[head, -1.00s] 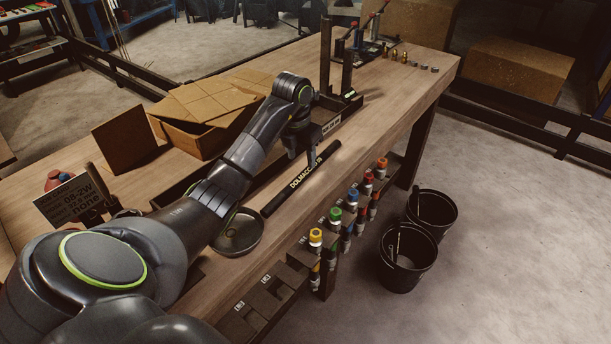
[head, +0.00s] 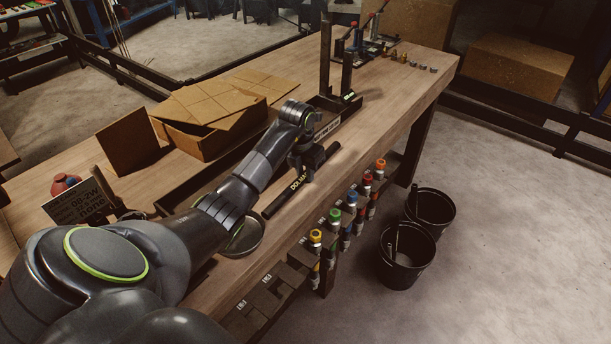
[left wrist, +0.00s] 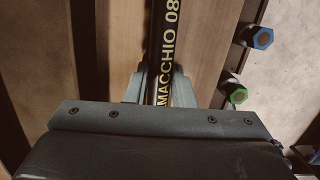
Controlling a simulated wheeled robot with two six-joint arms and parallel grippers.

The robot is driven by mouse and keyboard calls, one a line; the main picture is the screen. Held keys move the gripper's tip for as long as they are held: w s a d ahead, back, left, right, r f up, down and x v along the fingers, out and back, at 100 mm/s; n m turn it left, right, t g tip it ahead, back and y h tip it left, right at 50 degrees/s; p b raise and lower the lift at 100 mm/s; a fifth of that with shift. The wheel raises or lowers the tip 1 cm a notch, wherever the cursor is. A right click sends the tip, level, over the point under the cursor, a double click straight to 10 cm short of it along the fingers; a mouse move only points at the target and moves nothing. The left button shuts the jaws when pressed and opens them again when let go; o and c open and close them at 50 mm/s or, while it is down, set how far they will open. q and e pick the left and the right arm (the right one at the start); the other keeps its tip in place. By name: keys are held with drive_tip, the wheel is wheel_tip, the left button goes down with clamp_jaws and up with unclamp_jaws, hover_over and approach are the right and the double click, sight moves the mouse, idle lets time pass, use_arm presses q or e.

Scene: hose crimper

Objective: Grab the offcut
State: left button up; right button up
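The offcut looks to be the short black hose piece (head: 273,208) with yellow lettering, lying along the front of the bench. In the left wrist view the hose (left wrist: 164,40) runs up the middle. My left gripper (head: 306,172) is down at the hose's far part and hides some of it. In the left wrist view its fingers (left wrist: 162,86) stand on either side of the hose, close to it. Whether they press on it or only straddle it does not show. My right gripper is not in view.
A round dish (head: 245,238) lies by the hose's near end, partly behind my arm. An open cardboard box (head: 200,138) stands behind the arm. Several coloured fittings (head: 335,215) hang along the bench's front edge. Two black buckets (head: 408,272) stand on the floor.

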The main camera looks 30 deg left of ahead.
use_arm(q)
clamp_jaws()
drive_tip(key=shift+r, duration=0.15)
